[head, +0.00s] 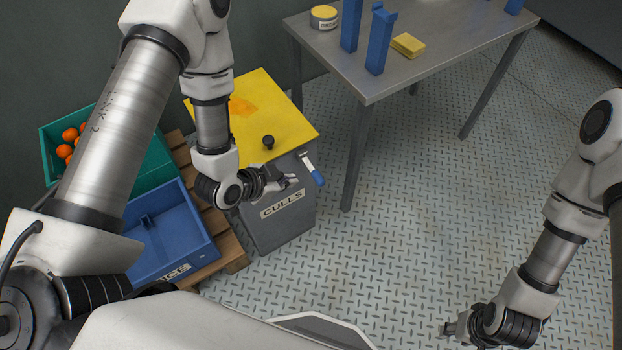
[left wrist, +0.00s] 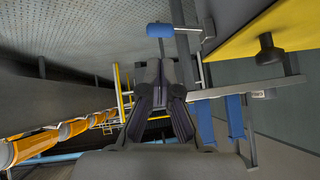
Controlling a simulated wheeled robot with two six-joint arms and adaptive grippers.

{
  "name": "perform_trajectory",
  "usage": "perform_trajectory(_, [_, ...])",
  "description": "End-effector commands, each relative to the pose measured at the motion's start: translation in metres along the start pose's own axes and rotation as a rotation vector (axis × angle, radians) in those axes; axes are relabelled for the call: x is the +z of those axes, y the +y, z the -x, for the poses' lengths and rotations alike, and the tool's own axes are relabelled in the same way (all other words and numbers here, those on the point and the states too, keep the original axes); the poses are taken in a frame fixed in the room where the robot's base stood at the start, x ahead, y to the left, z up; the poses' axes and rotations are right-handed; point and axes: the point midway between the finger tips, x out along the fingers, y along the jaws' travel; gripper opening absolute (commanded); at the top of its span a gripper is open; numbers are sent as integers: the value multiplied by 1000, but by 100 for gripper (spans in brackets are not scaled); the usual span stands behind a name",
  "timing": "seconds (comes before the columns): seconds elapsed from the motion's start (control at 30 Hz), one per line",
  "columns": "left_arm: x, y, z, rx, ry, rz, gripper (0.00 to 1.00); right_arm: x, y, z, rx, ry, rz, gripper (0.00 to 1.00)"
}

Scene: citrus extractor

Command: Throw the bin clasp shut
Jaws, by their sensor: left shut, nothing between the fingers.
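The grey bin (head: 287,218), labelled CULLS, stands on the floor with a yellow lid (head: 285,125) over its top. A black knob (head: 268,142) is on the lid. The clasp, a metal lever with a blue grip (head: 318,178), sticks out at the bin's right side. My left gripper (head: 292,181) is shut and empty, just left of the clasp in the head view. In the left wrist view the blue grip (left wrist: 175,30) lies beyond the fingertips, with no contact visible. My right gripper (head: 447,329) is low at right, far from the bin; its jaw state is unclear.
A green crate (head: 150,165) of oranges and a blue crate (head: 203,240) stand left of the bin on a wooden pallet (head: 232,255). A steel table (head: 440,75) with blue posts, a yellow block and a tin stands behind right. Diamond-plate floor (head: 400,210) is clear right of the bin.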

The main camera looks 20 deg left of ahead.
Motion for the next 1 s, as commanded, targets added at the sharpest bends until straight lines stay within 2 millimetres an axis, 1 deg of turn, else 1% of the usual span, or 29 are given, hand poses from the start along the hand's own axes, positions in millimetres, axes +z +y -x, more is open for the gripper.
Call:
perform_trajectory(0.03, [1,1,-12,2,0,-5,0,0,0,-1,0,0,0,40])
perform_trajectory(0.2, [1,1,-49,2,0,-2,0,0,0,-3,0,0,0,40])
perform_trajectory(0.3, [1,1,-70,1,0,-1,0,0,0,-4,0,0,0,40])
perform_trajectory(0.43, [1,1,-90,1,-1,0,0,0,0,-4,0,0,0,40])
perform_trajectory(0.5, [0,0,-97,0,0,1,0,0,0,-4,0,0,0,40])
perform_trajectory(0.6, [0,0,-101,0,0,2,0,0,0,-4,0,0,0,40])
perform_trajectory(1.0, [1,-1,-103,-4,-1,-2,0,0,0,-5,0,0,0,40])
